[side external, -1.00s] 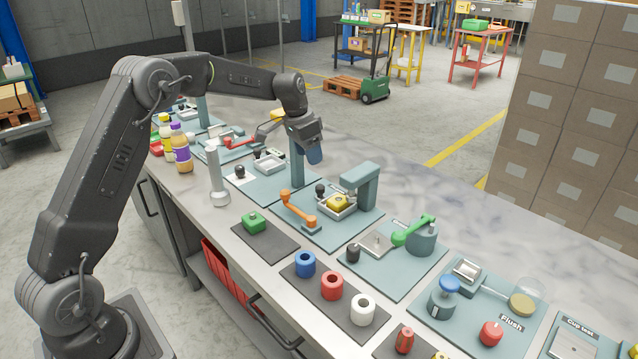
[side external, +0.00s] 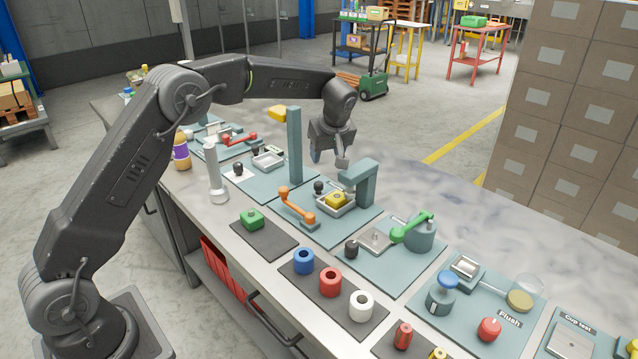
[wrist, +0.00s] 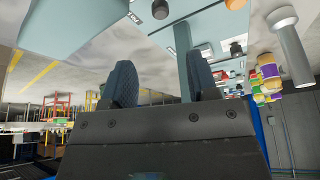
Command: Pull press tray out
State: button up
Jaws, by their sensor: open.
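A black knob (side external: 319,187) stands at the tray's far left side in the picture. The orange lever (side external: 297,206) is to the tray's left. My gripper (side external: 329,158) is open and empty. It hangs above and behind the press station, between the tall teal post and the arch, apart from the tray. The wrist view shows both fingers (wrist: 162,78) spread with nothing between them.
A tall teal post (side external: 295,146) stands left of my gripper. A station with a green lever (side external: 412,228) is to the right of the press. A green block (side external: 252,219) and blue, red and white rings lie on dark mats in front. The marble counter behind is clear.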

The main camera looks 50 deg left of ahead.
aim_at(319, 183)
jog(key=x, duration=1.3)
jog(key=shift+a+f, duration=0.1)
jog(key=shift+f, duration=0.05)
jog(key=shift+c, duration=0.2)
grip_shut()
